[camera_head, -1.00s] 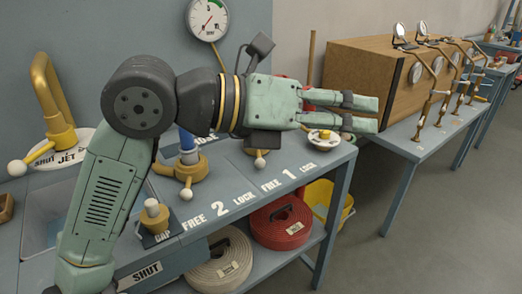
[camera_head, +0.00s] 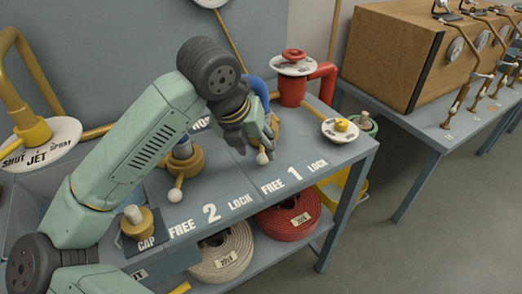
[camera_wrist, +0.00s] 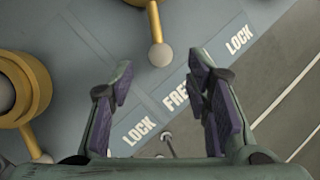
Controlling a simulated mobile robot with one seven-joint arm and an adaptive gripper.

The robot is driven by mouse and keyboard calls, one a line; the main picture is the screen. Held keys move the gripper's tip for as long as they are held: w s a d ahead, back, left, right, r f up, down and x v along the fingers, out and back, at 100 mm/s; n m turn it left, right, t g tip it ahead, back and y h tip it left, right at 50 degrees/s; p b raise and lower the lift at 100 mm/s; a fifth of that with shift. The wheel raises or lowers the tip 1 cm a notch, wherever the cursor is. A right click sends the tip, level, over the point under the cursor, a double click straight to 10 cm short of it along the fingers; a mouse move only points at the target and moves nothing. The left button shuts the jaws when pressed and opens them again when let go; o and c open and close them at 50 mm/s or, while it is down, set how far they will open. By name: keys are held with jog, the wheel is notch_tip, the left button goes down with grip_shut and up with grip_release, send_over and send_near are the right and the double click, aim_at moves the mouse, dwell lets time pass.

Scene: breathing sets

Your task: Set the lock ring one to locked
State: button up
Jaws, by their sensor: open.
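Lock ring one is a brass ring with a lever ending in a white ball (camera_head: 262,158). My gripper and wrist hide most of the ring in the head view. In the wrist view its brass lever (camera_wrist: 153,20) comes in from the top edge, and the ball lies near the word FREE (camera_wrist: 176,95), away from LOCK (camera_wrist: 239,41). My gripper (camera_head: 258,138) points down over the bench at ring one. In the wrist view my gripper (camera_wrist: 160,65) is open, with the ball between and slightly beyond the fingertips. I cannot tell whether a finger touches it.
Brass ring two (camera_head: 184,165) stands left of ring one, with its own white-ball lever. A cap fitting (camera_head: 133,216) is at the front left. A red valve (camera_head: 292,85) and a white dial plate (camera_head: 340,130) stand to the right.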

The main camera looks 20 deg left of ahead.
aim_at(261, 156)
jog(key=x, duration=0.4)
jog(key=shift+w+d+f+p, duration=0.1)
jog(key=shift+w+f+p, duration=0.15)
jog(key=shift+f+p, duration=0.15)
jog(key=shift+r, duration=0.1)
grip_shut()
dwell(0.4)
